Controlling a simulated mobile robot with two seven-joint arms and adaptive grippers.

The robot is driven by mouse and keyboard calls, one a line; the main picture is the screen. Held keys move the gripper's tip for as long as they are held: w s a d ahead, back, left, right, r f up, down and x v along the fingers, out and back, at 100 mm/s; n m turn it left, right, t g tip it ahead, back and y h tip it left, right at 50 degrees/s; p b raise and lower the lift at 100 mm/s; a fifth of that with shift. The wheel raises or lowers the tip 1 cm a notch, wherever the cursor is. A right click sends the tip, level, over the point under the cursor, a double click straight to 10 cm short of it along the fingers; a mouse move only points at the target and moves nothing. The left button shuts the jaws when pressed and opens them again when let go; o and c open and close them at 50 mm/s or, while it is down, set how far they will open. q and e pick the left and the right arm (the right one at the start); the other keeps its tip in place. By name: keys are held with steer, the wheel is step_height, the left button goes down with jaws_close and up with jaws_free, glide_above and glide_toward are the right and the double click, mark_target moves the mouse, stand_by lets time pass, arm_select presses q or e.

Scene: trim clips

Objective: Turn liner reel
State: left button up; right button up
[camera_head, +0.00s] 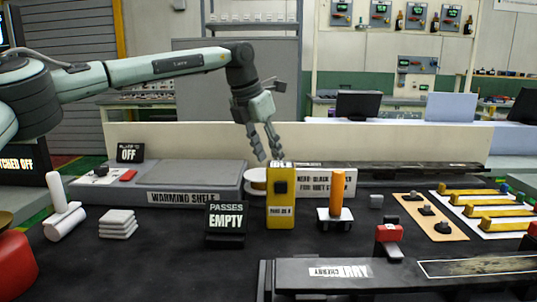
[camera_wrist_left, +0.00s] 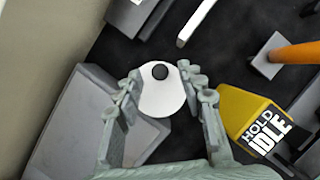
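The liner reel appears to be the round white disc with a dark knob in the left wrist view (camera_wrist_left: 160,98). In the head view the reel (camera_head: 256,188) shows a pale top and tan side, partly hidden behind the yellow HOLD/IDLE box (camera_head: 281,213). My left gripper (camera_head: 269,157) points down above and slightly right of it. In the wrist view the left gripper (camera_wrist_left: 163,86) is open, with its fingers on either side of the disc. I cannot tell whether they touch it. My right gripper is not in view.
The grey warming shelf (camera_head: 196,173) lies left of the reel. The PASSES EMPTY sign (camera_head: 226,220) stands in front. An orange cylinder (camera_head: 337,192) stands on a white base at right. A white label panel (camera_head: 310,182) stands behind the box.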

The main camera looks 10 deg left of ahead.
arm_select(q)
steer(key=shift+w+f, duration=0.1)
steer(key=shift+f, duration=0.2)
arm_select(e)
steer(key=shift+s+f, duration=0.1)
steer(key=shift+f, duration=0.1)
arm_select(q)
jaws_close()
